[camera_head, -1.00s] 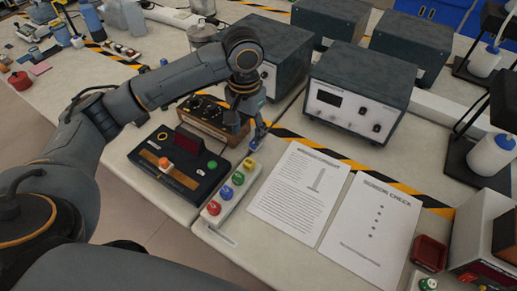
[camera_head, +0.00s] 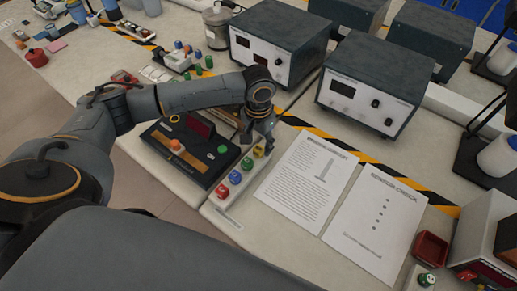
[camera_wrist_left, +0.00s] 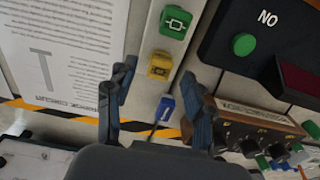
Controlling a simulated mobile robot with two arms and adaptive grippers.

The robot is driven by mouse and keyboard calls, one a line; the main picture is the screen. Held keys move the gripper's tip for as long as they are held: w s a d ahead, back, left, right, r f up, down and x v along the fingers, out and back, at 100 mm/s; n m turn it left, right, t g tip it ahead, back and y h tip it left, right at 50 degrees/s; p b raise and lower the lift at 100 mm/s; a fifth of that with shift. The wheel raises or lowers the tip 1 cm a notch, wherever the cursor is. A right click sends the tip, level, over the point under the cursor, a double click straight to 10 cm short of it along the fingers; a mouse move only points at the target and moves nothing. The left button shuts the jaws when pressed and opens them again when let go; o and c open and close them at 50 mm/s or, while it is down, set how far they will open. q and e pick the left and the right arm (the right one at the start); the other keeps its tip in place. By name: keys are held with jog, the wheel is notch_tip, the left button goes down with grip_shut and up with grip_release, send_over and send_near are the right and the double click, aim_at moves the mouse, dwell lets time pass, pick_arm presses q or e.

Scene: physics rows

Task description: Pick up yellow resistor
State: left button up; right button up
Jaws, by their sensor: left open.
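The yellow resistor (camera_head: 258,152) is a small yellow block with a dark symbol on top. It sits on a white strip (camera_head: 222,195) in a row with green, blue and red blocks. In the wrist view the yellow resistor (camera_wrist_left: 161,65) lies between a green block (camera_wrist_left: 175,22) and a blue block (camera_wrist_left: 165,107). My left gripper (camera_head: 265,137) is open above the far end of the row. In the wrist view its fingers (camera_wrist_left: 160,85) stand on either side of the strip, with nothing held. My right gripper is not in view.
A black console (camera_head: 188,152) with an orange slider stands left of the strip. Two paper sheets (camera_head: 308,173) lie flat to the right. Grey instrument boxes (camera_head: 370,85) stand behind. A red tray (camera_head: 431,248) is at the right.

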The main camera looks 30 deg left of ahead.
pick_arm(q)
notch_tip(320, 180, down, 2)
grip_shut()
dwell(0.3)
jog(key=shift+r, duration=0.1)
